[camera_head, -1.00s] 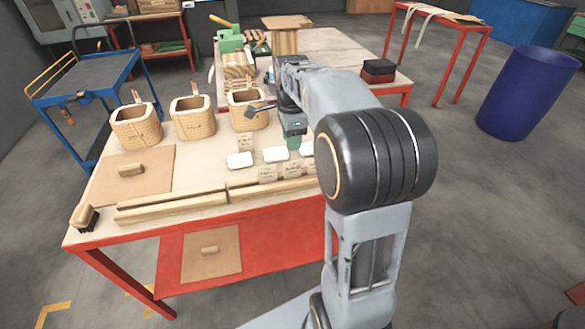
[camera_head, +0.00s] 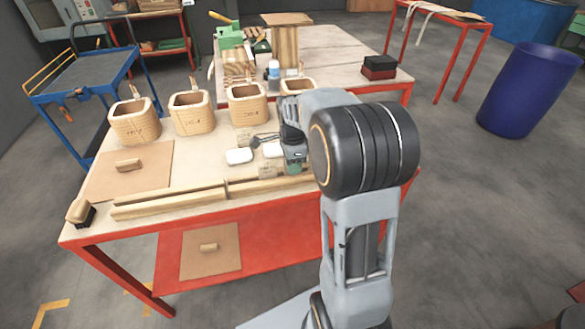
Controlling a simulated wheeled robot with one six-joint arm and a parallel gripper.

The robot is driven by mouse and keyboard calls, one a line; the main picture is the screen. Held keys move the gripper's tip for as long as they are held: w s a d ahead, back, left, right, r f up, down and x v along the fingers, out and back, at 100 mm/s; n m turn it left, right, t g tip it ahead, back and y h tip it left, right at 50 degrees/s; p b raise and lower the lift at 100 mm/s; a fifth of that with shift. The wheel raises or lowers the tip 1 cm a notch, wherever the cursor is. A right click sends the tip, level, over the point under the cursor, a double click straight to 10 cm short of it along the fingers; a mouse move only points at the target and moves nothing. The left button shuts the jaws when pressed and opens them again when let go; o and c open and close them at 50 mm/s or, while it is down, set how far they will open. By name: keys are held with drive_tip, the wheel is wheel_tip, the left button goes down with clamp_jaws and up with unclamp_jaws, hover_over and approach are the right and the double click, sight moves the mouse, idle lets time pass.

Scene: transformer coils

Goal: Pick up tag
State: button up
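Small tan paper tags lie on the workbench. One tag (camera_head: 267,171) lies near the front wooden rails, and another (camera_head: 243,137) lies farther back, just left of my gripper's dark fingers. Some tags near my wrist are partly or wholly hidden by my arm. My gripper (camera_head: 262,140) is low over the tabletop, pointing left, close to the white pads. The fingers are small and dark, and I cannot tell whether they are open or hold anything.
Several tan coils stand along the bench's back, including one (camera_head: 192,115) left of centre. White pads (camera_head: 239,156) lie by my gripper. Wooden rails (camera_head: 170,203) line the front. A brown board (camera_head: 128,171) lies left. A blue bottle (camera_head: 274,72) stands behind the coils.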

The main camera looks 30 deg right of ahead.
clamp_jaws()
idle(0.3)
idle(0.4)
